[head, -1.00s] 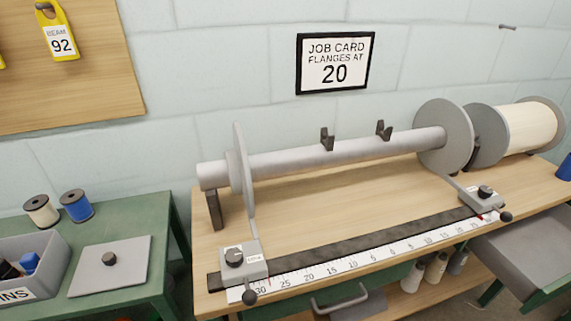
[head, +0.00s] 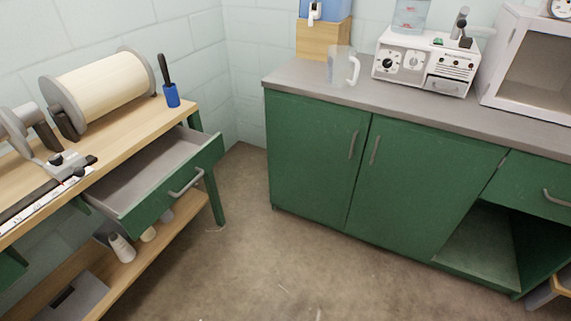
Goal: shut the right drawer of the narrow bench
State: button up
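The narrow bench (head: 130,128) with a wooden top stands at the left of the head view. Its right drawer (head: 172,188) has a green front and a grey handle (head: 186,183). The drawer is pulled well out, and its grey inside shows from above and looks empty. My gripper is not in the head view, so I cannot see where it is relative to the drawer.
A green cabinet (head: 318,155) with a grey worktop stands at the right. Bare floor (head: 240,262) lies between it and the bench. A thread roll (head: 101,90) and a blue holder (head: 171,96) are on the bench. Cones (head: 122,248) stand on its lower shelf.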

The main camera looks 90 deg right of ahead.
aim_at(134, 194)
jog(key=k+l+z, duration=0.9)
jog(key=l, duration=0.3)
jog(key=k+l+z, duration=0.2)
jog(key=l, duration=0.15)
jog(key=k+l+z, duration=0.25)
jog(key=l, duration=0.15)
jog(key=i+l+u, duration=0.15)
jog(key=i+u, duration=0.25)
jog(key=i+l+u, duration=0.3)
jog(key=i+u, duration=0.15)
jog(key=i, duration=0.15)
